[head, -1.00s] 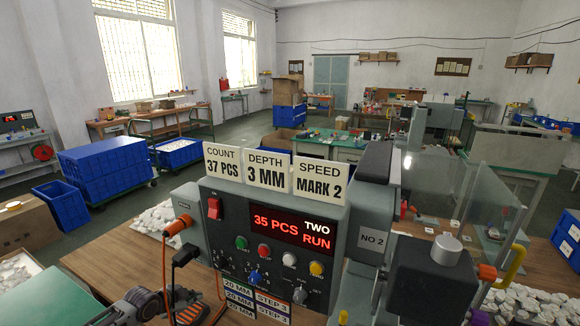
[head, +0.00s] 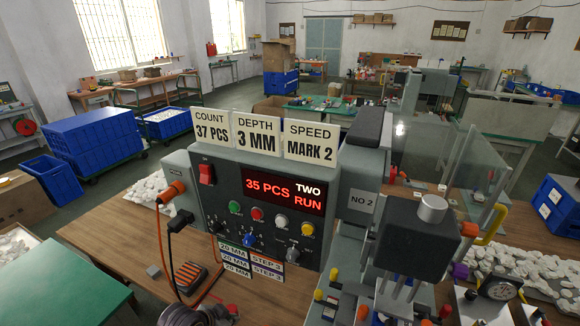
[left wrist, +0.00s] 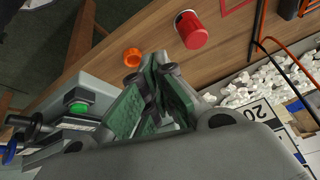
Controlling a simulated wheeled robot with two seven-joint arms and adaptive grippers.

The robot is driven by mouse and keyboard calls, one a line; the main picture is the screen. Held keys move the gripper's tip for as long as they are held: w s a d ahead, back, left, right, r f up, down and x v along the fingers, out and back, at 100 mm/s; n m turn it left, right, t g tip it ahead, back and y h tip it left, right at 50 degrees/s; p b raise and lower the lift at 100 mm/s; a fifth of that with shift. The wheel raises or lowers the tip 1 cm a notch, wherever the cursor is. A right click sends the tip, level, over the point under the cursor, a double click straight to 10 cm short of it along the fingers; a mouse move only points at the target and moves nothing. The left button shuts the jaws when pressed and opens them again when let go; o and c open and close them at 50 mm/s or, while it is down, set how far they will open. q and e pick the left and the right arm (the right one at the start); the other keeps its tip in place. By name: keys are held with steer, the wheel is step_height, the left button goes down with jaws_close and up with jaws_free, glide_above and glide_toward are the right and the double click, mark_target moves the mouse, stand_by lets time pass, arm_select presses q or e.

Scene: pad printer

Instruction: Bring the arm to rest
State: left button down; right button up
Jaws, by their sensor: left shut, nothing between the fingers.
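The left wrist view shows my left gripper (left wrist: 160,70) shut, its green-padded fingers converging with nothing between them. It is above the wooden table (left wrist: 225,65), close to a grey housing with a green button (left wrist: 78,107). In the head view only a grey rounded part, probably of my left arm, shows at the bottom edge, below the pad printer (head: 325,190); the fingers are not clear there. The printer's display (head: 283,192) reads "35 PCS TWO RUN". Three cards on top read 37 PCS (head: 212,130), 3 MM (head: 256,135) and MARK 2 (head: 311,140). My right gripper is not in view.
A red cup-like object (left wrist: 191,30) and an orange ring (left wrist: 132,57) are on the table near the fingers. Orange and black cables (head: 165,235) hang at the printer's left. White pieces (head: 520,270) lie at right. A green surface (head: 80,285) is at lower left.

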arm_select(q)
steer(key=shift+s+a+r+n+g+y, duration=0.5)
steer(key=shift+s+a+r+n, duration=0.75)
steer(key=shift+s, duration=1.35)
steer(key=shift+s+a+r+n+g+y, duration=0.3)
steer(key=shift+s+a+r+n+y, duration=0.8)
steer(key=shift+s, duration=1.45)
step_height(320, 180, down, 34)
steer(key=s+g, duration=0.1)
steer(key=s, duration=0.2)
steer(key=s+a+f+b, duration=0.1)
steer(key=s+a+f, duration=0.1)
steer(key=s+f, duration=0.8)
steer(key=s+a+f+g, duration=0.1)
steer(key=s+a+f, duration=0.1)
steer(key=s+f, duration=0.9)
steer(key=shift+s+a+g+h+b, duration=0.15)
steer(key=shift+s+g+h+b, duration=0.2)
steer(key=shift+s, duration=0.15)
